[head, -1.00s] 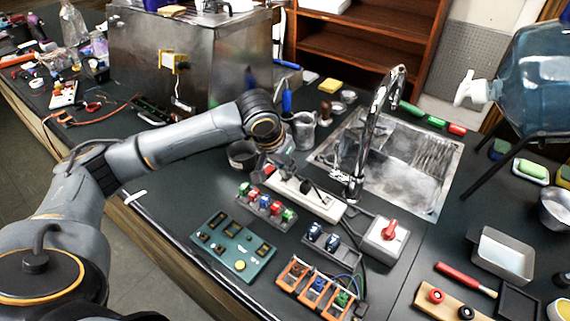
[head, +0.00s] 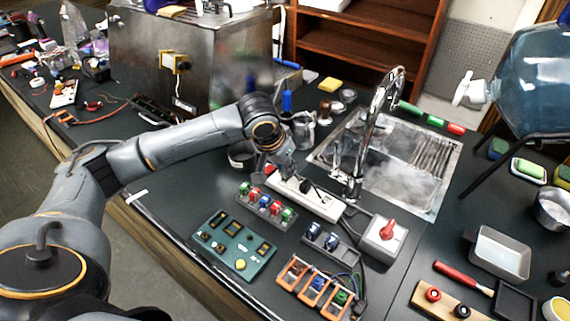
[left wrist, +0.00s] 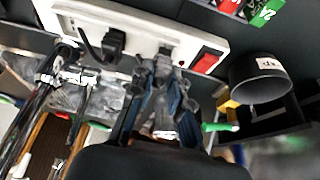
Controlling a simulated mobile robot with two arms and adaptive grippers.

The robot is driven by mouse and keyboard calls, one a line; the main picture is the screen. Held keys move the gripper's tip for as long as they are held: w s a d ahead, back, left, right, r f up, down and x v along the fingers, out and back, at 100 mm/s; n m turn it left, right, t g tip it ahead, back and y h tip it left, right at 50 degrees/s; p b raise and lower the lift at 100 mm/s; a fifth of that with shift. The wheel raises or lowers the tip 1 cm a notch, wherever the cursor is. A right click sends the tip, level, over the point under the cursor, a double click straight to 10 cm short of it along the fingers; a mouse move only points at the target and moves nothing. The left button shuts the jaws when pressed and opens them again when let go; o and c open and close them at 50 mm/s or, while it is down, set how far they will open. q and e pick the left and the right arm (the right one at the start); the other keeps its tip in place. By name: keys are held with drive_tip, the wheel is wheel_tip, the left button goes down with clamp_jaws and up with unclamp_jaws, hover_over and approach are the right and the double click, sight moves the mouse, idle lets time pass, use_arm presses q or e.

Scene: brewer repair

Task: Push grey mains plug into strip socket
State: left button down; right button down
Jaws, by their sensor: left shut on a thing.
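The white power strip (head: 318,202) lies on the dark bench in front of the sink. It crosses the top of the left wrist view (left wrist: 85,18), with a red rocker switch (left wrist: 207,62) at one end and a black plug (left wrist: 113,42) seated in it. My left gripper (left wrist: 163,75) is shut on the grey mains plug (left wrist: 165,57), right at the strip's face beside the switch. The fingers hide most of the plug, and I cannot tell how deep it sits. The left gripper also shows in the head view (head: 281,165), at the strip's far-left end. My right gripper is not in view.
A dark cup (head: 241,155) and a metal jug (head: 301,130) stand close to the left gripper. The tall tap (head: 370,130) rises beside the strip. A row of coloured switches (head: 267,205) and a green panel (head: 233,243) lie in front. A red-knobbed box (head: 384,236) sits at the right.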

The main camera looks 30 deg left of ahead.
use_arm(q)
drive_tip(key=shift+f+p, duration=0.3)
drive_tip(key=shift+p, duration=0.05)
idle(0.7)
drive_tip(key=shift+f+p, duration=0.15)
drive_tip(key=shift+p, duration=0.35)
idle(0.3)
drive_tip(key=shift+f, duration=0.1)
idle(0.3)
drive_tip(key=shift+p, duration=0.6)
idle(0.4)
drive_tip(key=c, duration=1.2)
unclamp_jaws()
